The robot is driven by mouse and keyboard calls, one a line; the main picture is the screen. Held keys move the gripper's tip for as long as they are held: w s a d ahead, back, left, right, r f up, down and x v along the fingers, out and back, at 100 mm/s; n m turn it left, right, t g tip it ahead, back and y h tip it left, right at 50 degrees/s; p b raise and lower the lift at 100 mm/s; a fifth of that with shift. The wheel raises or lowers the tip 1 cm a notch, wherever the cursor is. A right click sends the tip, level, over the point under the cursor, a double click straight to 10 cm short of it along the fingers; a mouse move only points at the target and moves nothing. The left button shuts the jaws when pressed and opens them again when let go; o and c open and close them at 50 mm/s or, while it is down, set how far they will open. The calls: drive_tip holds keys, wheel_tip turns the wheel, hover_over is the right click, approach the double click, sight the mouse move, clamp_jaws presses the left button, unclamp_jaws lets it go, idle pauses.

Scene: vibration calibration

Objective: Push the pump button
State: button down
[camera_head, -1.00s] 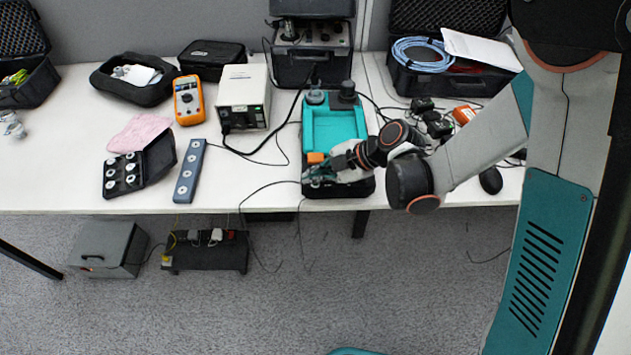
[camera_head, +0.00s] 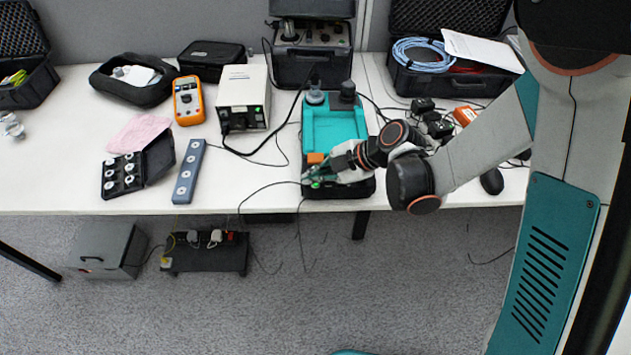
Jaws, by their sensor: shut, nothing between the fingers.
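The teal and black device (camera_head: 335,128) stands at the front edge of the table, with an orange block (camera_head: 315,158) on its front part. A small bright green spot (camera_head: 316,184), which looks like a lit button, shows on the black front panel. My gripper (camera_head: 309,178) is shut and empty, reaching in from the right with its fingertips at the front left of the device, right by the green spot. I cannot tell whether the fingertips touch the panel. The gripper hides part of the front panel, and any label is too small to read.
A white power box (camera_head: 243,88), an orange multimeter (camera_head: 187,99) and a blue-grey bar (camera_head: 188,170) lie to the left. A black case (camera_head: 312,65) stands behind the device. Black cables run close by on the left. A mouse (camera_head: 491,181) lies to the right.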

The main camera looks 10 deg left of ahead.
drive_tip(key=shift+r, duration=0.15)
wheel_tip(320, 180, up, 6)
drive_tip(key=p, duration=0.4)
idle(0.4)
idle(0.4)
drive_tip(key=d+r+m+t+h, duration=0.2)
drive_tip(key=d+r+m, duration=0.5)
drive_tip(key=d, duration=0.1)
drive_tip(key=s+d+r+m+t+h, duration=0.2)
drive_tip(key=s+d+r+m, duration=0.3)
drive_tip(key=d+m, duration=0.4)
drive_tip(key=s+d+r+m+t+h, duration=0.2)
drive_tip(key=s+d+r+m+h, duration=0.3)
drive_tip(key=d, duration=0.8)
drive_tip(key=s+m, duration=0.3)
drive_tip(key=m, duration=0.1)
drive_tip(key=shift+d+m, duration=0.3)
